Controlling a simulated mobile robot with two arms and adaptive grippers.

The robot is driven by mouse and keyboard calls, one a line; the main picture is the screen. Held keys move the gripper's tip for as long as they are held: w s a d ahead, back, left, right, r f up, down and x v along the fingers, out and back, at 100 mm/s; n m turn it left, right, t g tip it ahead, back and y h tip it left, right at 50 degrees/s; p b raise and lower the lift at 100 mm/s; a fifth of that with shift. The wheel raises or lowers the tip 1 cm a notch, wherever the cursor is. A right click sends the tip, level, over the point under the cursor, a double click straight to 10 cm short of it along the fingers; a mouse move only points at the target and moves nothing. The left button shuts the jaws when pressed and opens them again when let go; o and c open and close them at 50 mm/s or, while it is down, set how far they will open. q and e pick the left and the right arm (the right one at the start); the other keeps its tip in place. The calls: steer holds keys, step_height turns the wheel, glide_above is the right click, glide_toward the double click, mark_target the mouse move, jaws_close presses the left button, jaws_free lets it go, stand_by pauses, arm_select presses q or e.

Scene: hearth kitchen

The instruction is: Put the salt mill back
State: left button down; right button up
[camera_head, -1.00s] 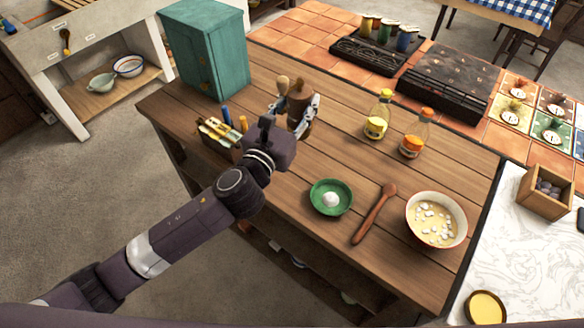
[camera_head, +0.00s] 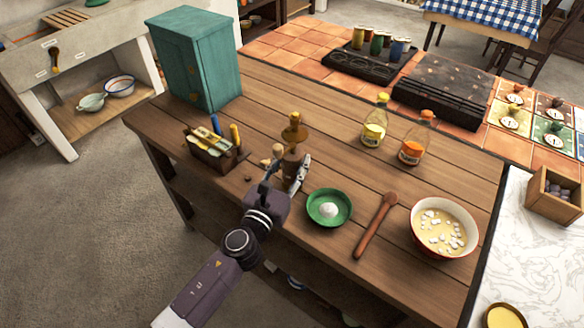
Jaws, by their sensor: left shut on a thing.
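The salt mill appears to be the brown wooden thing (camera_head: 293,161) in my left gripper (camera_head: 284,176). A pale round knob (camera_head: 278,150) shows at its left side. My left gripper is shut on it, with a finger visible along its right side. The gripper hides its lower part, and I cannot tell whether it touches the wooden table (camera_head: 440,160). An amber, brass-like piece with a small top knob (camera_head: 294,132) shows right behind it; whether it is separate, I cannot tell. My right gripper is not in view.
A utensil caddy (camera_head: 213,158) stands left of the gripper, and a teal cabinet (camera_head: 193,60) behind it. To the right are a green dish (camera_head: 320,217), a wooden spoon (camera_head: 375,225), a bowl (camera_head: 443,229) and two bottles (camera_head: 374,120) (camera_head: 415,138). The table's back middle is clear.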

arm_select(q)
steer(key=shift+f, duration=0.1)
steer(key=shift+f, duration=0.15)
steer(key=c, duration=1.2)
jaws_free()
steer(key=shift+f, duration=0.1)
steer(key=shift+r, duration=0.35)
steer(key=v, duration=0.3)
steer(key=b+v, duration=0.1)
steer(key=v, duration=0.7)
steer(key=shift+f, duration=0.3)
steer(key=shift+s+a+r, duration=0.1)
steer(key=shift+s+a, duration=0.05)
steer(key=shift+s, duration=0.35)
